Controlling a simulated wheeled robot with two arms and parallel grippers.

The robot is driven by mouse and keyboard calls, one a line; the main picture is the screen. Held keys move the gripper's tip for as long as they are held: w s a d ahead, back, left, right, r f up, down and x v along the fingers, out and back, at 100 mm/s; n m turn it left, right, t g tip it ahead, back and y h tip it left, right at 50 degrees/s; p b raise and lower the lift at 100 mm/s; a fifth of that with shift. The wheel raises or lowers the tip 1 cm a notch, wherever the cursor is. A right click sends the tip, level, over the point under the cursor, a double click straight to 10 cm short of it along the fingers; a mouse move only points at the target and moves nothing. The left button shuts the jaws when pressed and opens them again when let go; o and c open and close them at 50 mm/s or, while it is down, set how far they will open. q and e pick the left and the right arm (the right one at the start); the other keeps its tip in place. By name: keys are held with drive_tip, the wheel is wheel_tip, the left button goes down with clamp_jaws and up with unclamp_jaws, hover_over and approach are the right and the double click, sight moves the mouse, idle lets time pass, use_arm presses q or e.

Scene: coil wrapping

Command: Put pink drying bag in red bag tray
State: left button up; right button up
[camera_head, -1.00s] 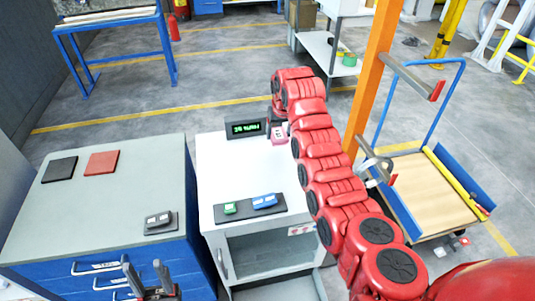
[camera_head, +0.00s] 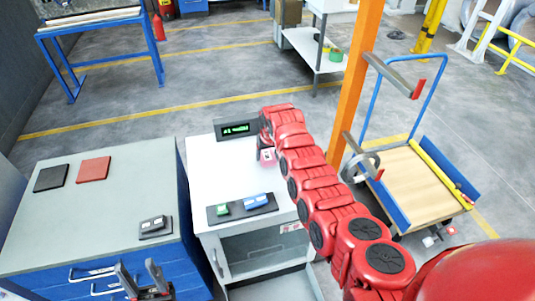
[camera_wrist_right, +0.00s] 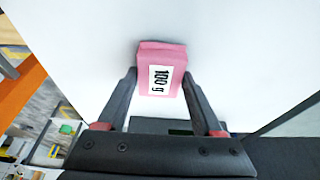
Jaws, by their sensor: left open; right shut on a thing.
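The pink drying bag (camera_wrist_right: 161,70), a small pink block with a "100 g" label, is between the fingers of my right gripper (camera_wrist_right: 160,76) in the right wrist view. The gripper is shut on it. In the head view the bag (camera_head: 267,157) shows at the end of my right arm, over the white cabinet top near the display. I cannot tell how high it is held. The red bag tray (camera_head: 94,171) is a flat red square on the grey-topped blue cabinet at left and looks empty. My left gripper (camera_head: 140,270) is open and empty at the bottom edge.
A black flat tray (camera_head: 51,178) lies left of the red one. A dark holder (camera_head: 156,227) with grey pieces sits at that cabinet's right edge. The white cabinet (camera_head: 205,180) carries a green-lit display (camera_head: 236,130) and a dark mat with green and blue items.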

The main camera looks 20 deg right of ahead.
drive_tip(key=shift+f, duration=0.2)
drive_tip(key=o, duration=1.4)
drive_tip(key=shift+r, duration=0.1)
drive_tip(key=shift+o, duration=0.2)
